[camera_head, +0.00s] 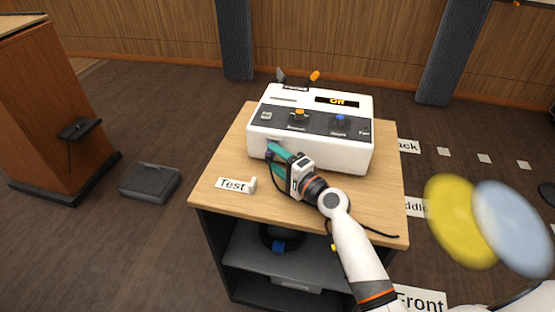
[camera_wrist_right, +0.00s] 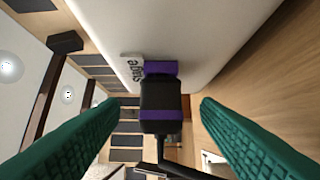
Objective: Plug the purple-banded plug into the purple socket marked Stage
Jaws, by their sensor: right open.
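The purple-banded plug (camera_wrist_right: 160,100) is a black block with a purple band, centred between my right gripper's green fingers in the right wrist view. The purple socket (camera_wrist_right: 161,67) lies straight beyond it on the white console's face, beside the label Stage (camera_wrist_right: 134,70). The plug's far end overlaps the socket's edge; I cannot tell whether it is seated in it. My right gripper (camera_head: 279,154) is open, with a finger (camera_wrist_right: 236,130) apart from the plug on each side. In the head view it is at the left part of the console's front (camera_head: 318,155) and hides the plug.
The wooden cart top (camera_head: 375,205) carries the console and a Test label (camera_head: 233,185) with a small white peg. A dark cable lies near the front right edge. Blurred yellow (camera_head: 460,222) and blue (camera_head: 510,228) discs fill the right foreground.

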